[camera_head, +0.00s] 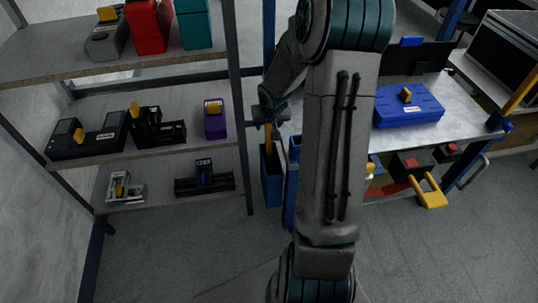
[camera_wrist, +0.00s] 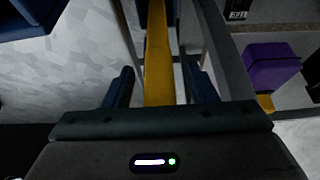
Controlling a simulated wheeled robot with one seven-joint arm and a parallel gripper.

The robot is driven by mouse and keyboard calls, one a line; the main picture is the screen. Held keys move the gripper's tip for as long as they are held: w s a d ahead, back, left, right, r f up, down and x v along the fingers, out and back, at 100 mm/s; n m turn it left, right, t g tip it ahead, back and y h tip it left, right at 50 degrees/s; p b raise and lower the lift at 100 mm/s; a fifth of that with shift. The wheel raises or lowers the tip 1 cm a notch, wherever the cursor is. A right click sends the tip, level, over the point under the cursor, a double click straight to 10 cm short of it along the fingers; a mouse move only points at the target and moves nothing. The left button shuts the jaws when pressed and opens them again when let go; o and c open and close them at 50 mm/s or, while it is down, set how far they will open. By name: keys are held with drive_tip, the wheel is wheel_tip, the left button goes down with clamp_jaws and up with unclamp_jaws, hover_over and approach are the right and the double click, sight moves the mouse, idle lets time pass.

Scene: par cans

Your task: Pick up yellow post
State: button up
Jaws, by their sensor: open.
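The yellow post (camera_wrist: 158,65) shows in the wrist view, running lengthwise between the two fingers of my gripper (camera_wrist: 157,72). The gripper is open, with a finger on each side of the post; I cannot tell whether either touches it. In the head view, the post (camera_head: 268,138) shows as a thin yellow strip below my gripper (camera_head: 270,119), above a tall blue bin (camera_head: 272,183). My arm hides part of the area to the right of the bin.
A metal shelf (camera_head: 200,152) on the left holds several tools and cases, including a purple case (camera_head: 215,120); its upright stands close to my gripper. A workbench (camera_head: 465,117) on the right bears a blue case (camera_head: 408,107). The floor in front is clear.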

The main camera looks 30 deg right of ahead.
drive_tip(key=shift+w+d+f, duration=0.1)
drive_tip(key=shift+w+f, duration=0.15)
drive_tip(key=shift+f, duration=0.2)
drive_tip(key=c, duration=1)
